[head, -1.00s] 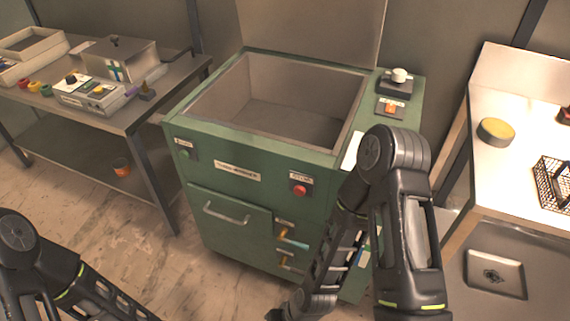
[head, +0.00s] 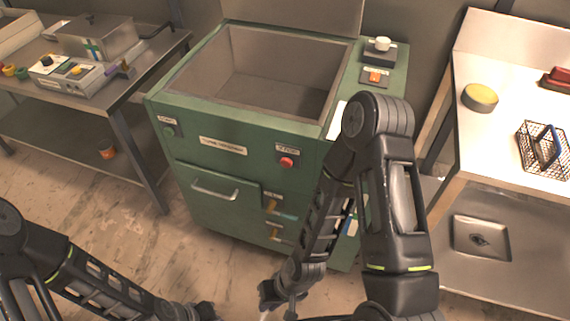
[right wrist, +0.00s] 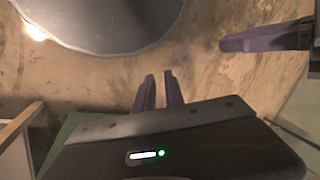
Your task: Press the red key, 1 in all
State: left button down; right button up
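The red key (head: 286,162) is a round red button on the front panel of the green machine (head: 225,150), under a small label, right of the middle. It stands clear in the head view and nothing touches it. My right gripper (head: 266,312) hangs low in front of the machine, below the key and apart from it, partly cut off by the bottom edge. In the right wrist view its two purple fingers (right wrist: 159,78) have a narrow, empty gap between them. My left gripper (head: 207,312) is at the bottom edge, its fingers mostly hidden.
A green button (head: 168,132) sits at the panel's left. An orange switch (head: 375,77) and a white knob (head: 382,44) are on the machine's top. A drawer handle (head: 214,191) and yellow valves (head: 272,206) lie below. Tables flank the machine; the floor before it is clear.

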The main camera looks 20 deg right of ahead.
aim_at(286, 162)
jog(key=i+j+z, duration=0.1)
jog(key=z, duration=0.3)
jog(key=j+z, duration=0.15)
jog(key=z, duration=0.2)
jog(key=i+j+z, duration=0.1)
jog(key=z, duration=0.3)
jog(key=j+z, duration=0.2)
jog(key=z, duration=0.2)
jog(key=j+z, duration=0.15)
jog(key=j, duration=0.5)
jog(key=j+z, duration=0.2)
jog(key=j, duration=0.4)
jog(key=k+j+z, duration=0.15)
jog(key=j, duration=0.45)
